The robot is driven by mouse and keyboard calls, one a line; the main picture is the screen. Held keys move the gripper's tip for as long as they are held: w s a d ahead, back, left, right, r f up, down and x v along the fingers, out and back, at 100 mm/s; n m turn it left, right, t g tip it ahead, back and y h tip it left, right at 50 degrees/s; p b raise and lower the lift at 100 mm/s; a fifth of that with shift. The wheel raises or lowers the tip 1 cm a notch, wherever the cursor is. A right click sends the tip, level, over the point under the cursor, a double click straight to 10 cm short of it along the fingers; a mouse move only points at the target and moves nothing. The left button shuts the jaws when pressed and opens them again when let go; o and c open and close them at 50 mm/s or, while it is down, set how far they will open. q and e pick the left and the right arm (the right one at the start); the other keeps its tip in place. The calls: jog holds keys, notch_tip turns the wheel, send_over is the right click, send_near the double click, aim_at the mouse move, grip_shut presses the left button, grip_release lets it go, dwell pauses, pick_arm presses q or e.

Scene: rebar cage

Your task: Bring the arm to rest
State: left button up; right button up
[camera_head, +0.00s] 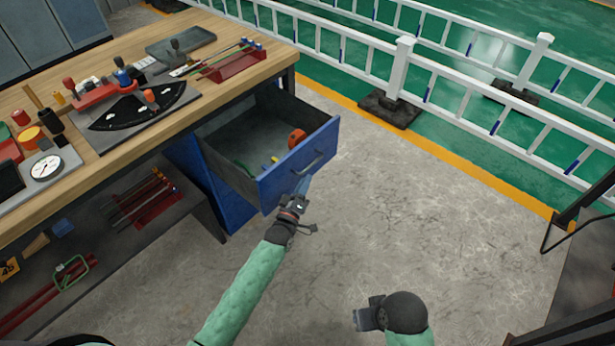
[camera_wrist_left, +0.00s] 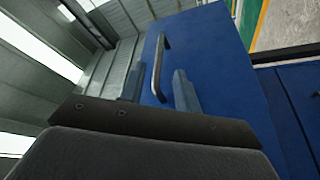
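My left gripper (camera_head: 303,184) is at the front of the open blue drawer (camera_head: 273,190), close to its metal handle (camera_head: 313,163). In the left wrist view my left gripper (camera_wrist_left: 157,88) has its two fingers apart, and the handle (camera_wrist_left: 158,65) stands between and just beyond the fingertips. I see no contact between fingers and handle. My right gripper (camera_head: 362,318) hangs low over the floor at the lower middle, away from the furniture. Its fingers are too small to read.
The drawer holds an orange roundish item (camera_head: 297,137) and a few small things. The wooden workbench (camera_head: 236,34) bears many tools and a gauge (camera_head: 46,167). A white fence (camera_head: 403,62) runs along the back right. The concrete floor (camera_head: 430,215) at the right is clear.

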pick_arm(q)
jog(key=shift+s+a+f, duration=0.1)
jog(key=shift+s+a, duration=0.1)
jog(key=shift+s, duration=0.4)
pick_arm(e)
jog(key=shift+a+f, duration=0.1)
jog(key=shift+a, duration=0.05)
jog(key=shift+w+a, duration=0.1)
jog(key=shift+a, duration=0.05)
